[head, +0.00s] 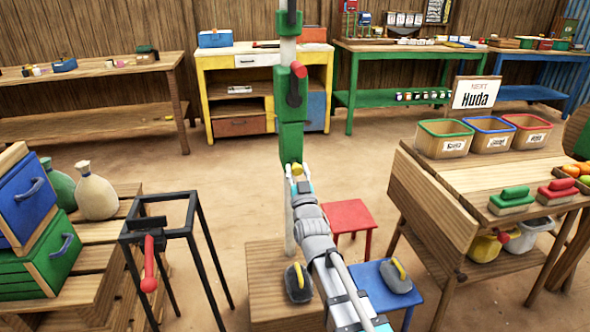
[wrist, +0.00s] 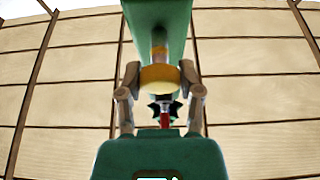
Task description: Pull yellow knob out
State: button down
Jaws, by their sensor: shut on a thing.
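The yellow knob (head: 296,169) sits low on the green housing (head: 291,140) of the upright post in the middle of the head view. In the wrist view the yellow knob (wrist: 159,78) is centred, with a short shaft running from it to the green body (wrist: 157,22). My gripper (head: 299,184) reaches the knob from the front. In the wrist view the fingers of my gripper (wrist: 160,86) are closed on both sides of the knob. How far out the knob stands is hard to tell.
A red lever (head: 298,69) is higher on the post. A wooden block (head: 264,282) stands at its foot, near a red stool (head: 350,214) and a blue stool (head: 399,272) bearing a weight. A black frame (head: 163,224) is left; a wooden table (head: 463,205) is right.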

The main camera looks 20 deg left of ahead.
jog(key=shift+s+d, duration=0.5)
jog(key=shift+s, duration=0.2)
jog(key=shift+c, duration=1.3)
grip_release()
jog(key=shift+a, duration=0.1)
